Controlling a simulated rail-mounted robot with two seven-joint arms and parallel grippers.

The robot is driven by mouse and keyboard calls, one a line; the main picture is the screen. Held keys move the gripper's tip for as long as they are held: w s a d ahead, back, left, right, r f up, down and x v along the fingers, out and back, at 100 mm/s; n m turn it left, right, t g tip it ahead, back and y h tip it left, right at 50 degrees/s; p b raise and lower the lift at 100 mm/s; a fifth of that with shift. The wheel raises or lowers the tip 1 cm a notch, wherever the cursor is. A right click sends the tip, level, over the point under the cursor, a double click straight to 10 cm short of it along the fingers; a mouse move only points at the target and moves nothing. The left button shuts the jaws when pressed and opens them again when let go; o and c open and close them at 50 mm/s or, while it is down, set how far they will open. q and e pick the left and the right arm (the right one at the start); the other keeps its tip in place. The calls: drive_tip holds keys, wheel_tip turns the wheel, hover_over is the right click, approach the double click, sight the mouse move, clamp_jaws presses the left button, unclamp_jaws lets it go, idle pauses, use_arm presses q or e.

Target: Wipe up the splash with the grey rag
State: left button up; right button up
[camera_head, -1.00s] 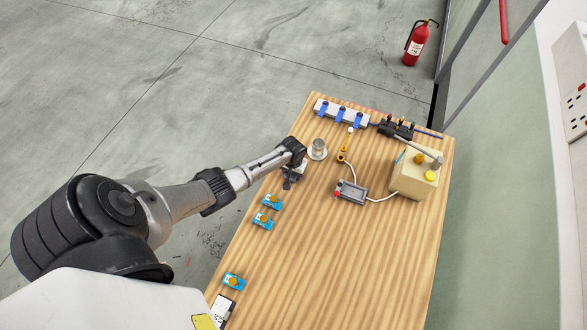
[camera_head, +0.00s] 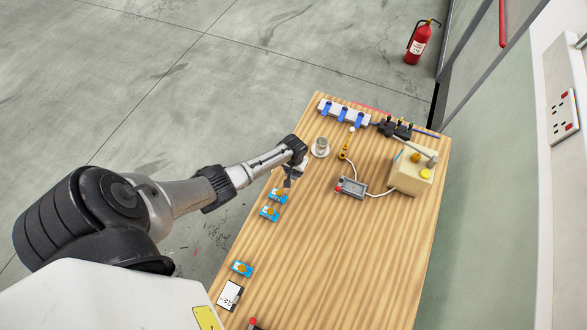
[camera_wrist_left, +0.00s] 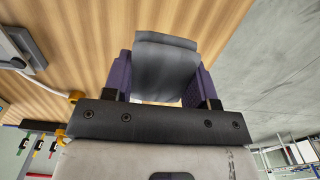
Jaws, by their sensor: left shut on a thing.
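The grey rag (camera_wrist_left: 166,68) shows in the left wrist view as a folded cloth between the two purple fingers of my left gripper, which is shut on it. In the head view my left gripper (camera_head: 288,181) points down near the left edge of the table, just beyond the blue blocks; the rag is too small to make out clearly there. I cannot tell whether the rag touches the wood. I see no splash in either view. My right gripper is not in view.
On the wooden table (camera_head: 340,255), a metal cup (camera_head: 321,146) on a saucer stands beyond my gripper. Blue blocks (camera_head: 270,212) with orange knobs lie nearer along the left edge. A grey box (camera_head: 350,188) is wired to a beige box (camera_head: 411,172). The table's near middle is clear.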

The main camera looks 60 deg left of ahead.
use_arm(q)
drive_tip(key=shift+r+p, duration=0.95)
drive_tip(key=shift+r, duration=0.3)
drive_tip(key=shift+f, duration=0.1)
